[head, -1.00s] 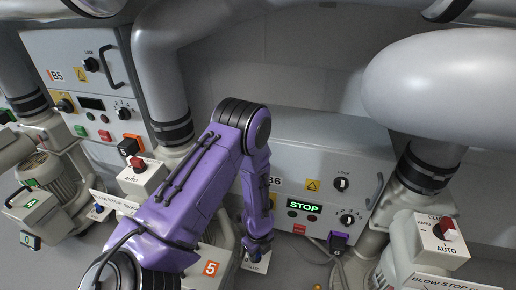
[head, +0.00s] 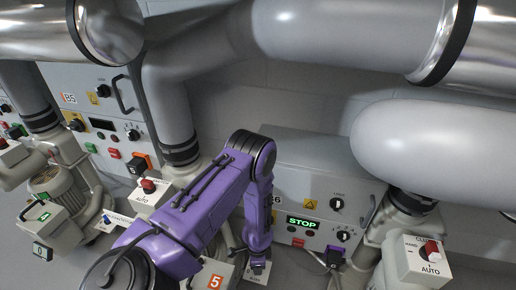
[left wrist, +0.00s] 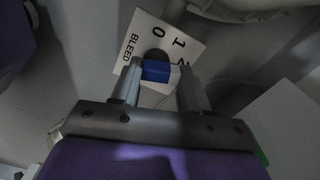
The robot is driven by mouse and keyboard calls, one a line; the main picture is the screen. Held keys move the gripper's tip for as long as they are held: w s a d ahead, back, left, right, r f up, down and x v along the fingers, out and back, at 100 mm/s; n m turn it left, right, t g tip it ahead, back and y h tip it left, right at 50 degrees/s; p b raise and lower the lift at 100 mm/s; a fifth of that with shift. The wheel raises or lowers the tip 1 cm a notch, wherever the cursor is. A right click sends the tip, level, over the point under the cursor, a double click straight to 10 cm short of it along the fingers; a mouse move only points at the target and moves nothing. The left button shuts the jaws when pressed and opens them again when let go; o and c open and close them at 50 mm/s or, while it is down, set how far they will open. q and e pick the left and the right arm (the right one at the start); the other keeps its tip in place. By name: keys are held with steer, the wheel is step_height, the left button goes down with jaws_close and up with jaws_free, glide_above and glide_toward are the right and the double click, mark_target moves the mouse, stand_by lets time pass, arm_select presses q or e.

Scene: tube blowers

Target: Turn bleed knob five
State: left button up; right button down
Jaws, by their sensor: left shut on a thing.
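The bleed knob (left wrist: 157,71) is blue and sits on a white plate marked BLEED (left wrist: 150,35) with 0, 1 and 2 in the left wrist view. My left gripper (left wrist: 160,82) is shut on the knob, with one finger at each side of it. The knob itself is hidden there behind my left gripper (head: 256,262). My right gripper is in no view.
A grey control box with a green STOP display (head: 302,223) stands right of my left arm. A box marked B5 (head: 69,97) is at the left. A red-knobbed AUTO selector (head: 430,257) is at the lower right. Large grey pipes (head: 425,155) cross overhead.

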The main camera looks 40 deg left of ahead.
arm_select(q)
steer(key=shift+s+a+n+p, duration=0.1)
steer(key=shift+n+p, duration=0.25)
steer(key=shift+n, duration=0.75)
steer(key=o, duration=1.1)
steer(key=shift+c, duration=0.2)
step_height(320, 180, up, 10)
steer(key=p, duration=0.4)
steer(key=shift+r, duration=0.25)
